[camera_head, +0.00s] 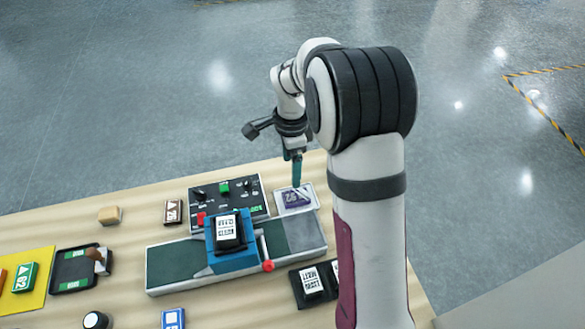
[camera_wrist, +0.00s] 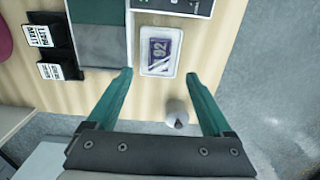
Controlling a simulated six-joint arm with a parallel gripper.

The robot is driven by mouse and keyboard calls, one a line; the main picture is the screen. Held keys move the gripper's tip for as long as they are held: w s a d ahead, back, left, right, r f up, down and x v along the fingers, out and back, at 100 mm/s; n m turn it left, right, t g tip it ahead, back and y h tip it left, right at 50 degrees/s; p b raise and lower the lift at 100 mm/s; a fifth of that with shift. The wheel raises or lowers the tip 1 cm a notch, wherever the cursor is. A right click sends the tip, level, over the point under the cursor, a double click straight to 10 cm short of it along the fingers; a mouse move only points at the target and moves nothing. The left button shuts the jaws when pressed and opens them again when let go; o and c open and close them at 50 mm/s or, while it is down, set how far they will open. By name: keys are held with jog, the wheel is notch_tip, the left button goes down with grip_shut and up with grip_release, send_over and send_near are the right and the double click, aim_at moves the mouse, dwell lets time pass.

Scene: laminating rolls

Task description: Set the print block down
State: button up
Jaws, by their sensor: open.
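The print block, a purple block marked 92 (camera_head: 296,198), lies on a white plate (camera_head: 283,211) at the right end of the table. In the wrist view the block (camera_wrist: 160,50) lies within the rim of the white plate (camera_wrist: 153,72). My gripper (camera_head: 297,182) is above the plate in the head view. Its two teal fingers are spread apart in the wrist view (camera_wrist: 159,75), with nothing held between them. The fingertips appear just short of the plate, apart from the block.
A laminating machine with a blue housing (camera_head: 232,261) and red knob (camera_head: 268,266) stands left of the plate. A control panel (camera_head: 226,200) lies behind it. Black labelled blocks (camera_head: 312,282) sit in front. A grey rounded object (camera_wrist: 177,115) shows between my fingers in the wrist view.

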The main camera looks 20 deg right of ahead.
jog(key=s+a+r+n, duration=0.2)
jog(key=s+r+n, duration=0.3)
jog(key=s+r, duration=0.45)
jog(key=s+a+n+y, duration=0.1)
jog(key=s+a+n, duration=0.1)
jog(key=s, duration=0.8)
jog(key=s+a+n, duration=0.1)
jog(key=s+n, duration=0.4)
jog(key=s, duration=0.4)
jog(key=shift+s+a+f+y, duration=0.25)
jog(key=shift+s+a+y, duration=0.1)
jog(key=shift+a+y, duration=0.05)
